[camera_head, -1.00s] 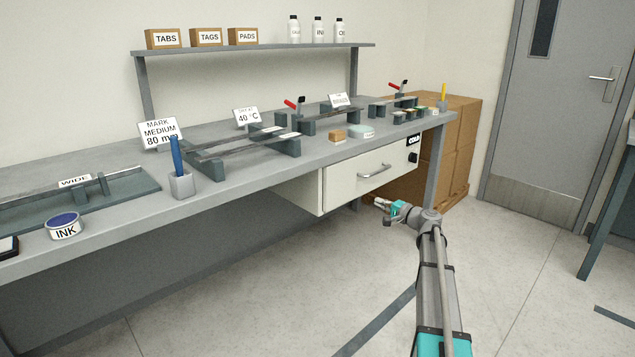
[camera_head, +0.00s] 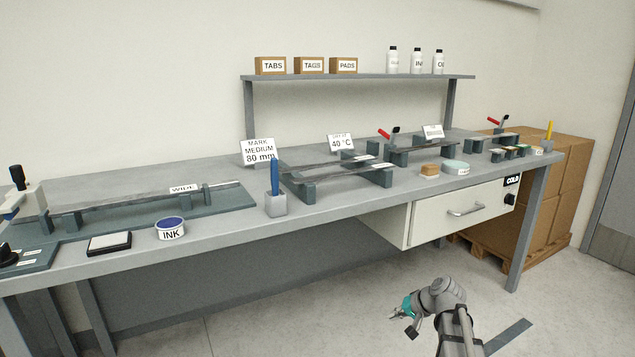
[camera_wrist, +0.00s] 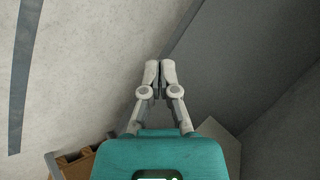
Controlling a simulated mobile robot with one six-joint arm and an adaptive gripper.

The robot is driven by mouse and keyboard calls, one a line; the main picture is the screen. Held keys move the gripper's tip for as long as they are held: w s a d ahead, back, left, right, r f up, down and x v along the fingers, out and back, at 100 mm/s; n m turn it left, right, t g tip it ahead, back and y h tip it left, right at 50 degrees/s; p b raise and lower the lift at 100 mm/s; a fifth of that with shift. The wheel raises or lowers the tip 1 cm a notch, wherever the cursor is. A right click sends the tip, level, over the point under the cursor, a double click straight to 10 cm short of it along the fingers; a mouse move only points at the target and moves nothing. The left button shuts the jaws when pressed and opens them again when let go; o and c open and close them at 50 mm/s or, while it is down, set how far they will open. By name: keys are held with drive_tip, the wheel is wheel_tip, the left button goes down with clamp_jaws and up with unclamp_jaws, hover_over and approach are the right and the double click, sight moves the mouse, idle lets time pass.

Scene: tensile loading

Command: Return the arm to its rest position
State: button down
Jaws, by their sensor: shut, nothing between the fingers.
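My gripper (camera_head: 393,315) is low in front of the bench, out over the floor and below the bench top, with my arm folded behind it. In the wrist view my gripper (camera_wrist: 160,72) shows its two grey fingers together with nothing between them. The fingers touch nothing that I can see. Behind them in the wrist view are pale floor and a dark grey surface.
The workbench (camera_head: 225,226) runs across the view, with a COLD drawer (camera_head: 440,212) on its right side. Cardboard boxes (camera_head: 555,190) on a pallet stand beyond its right end. Ink tin (camera_head: 170,230), blue pen (camera_head: 275,177) and fixtures stand on top. Floor around my gripper is clear.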

drive_tip(key=s+a+f+n+g+h, duration=0.2)
drive_tip(key=s+g+h, duration=0.15)
drive_tip(key=s, duration=0.55)
drive_tip(key=s+a+f+n+g+h, duration=0.2)
drive_tip(key=s+a+h, duration=0.15)
drive_tip(key=s, duration=0.65)
wheel_tip(320, 180, up, 38)
drive_tip(key=p, duration=3.8)
drive_tip(key=shift+w+d+f+p, duration=0.15)
drive_tip(key=shift+w+d+p, duration=0.15)
drive_tip(key=shift+d, duration=0.05)
drive_tip(key=shift+t, duration=0.25)
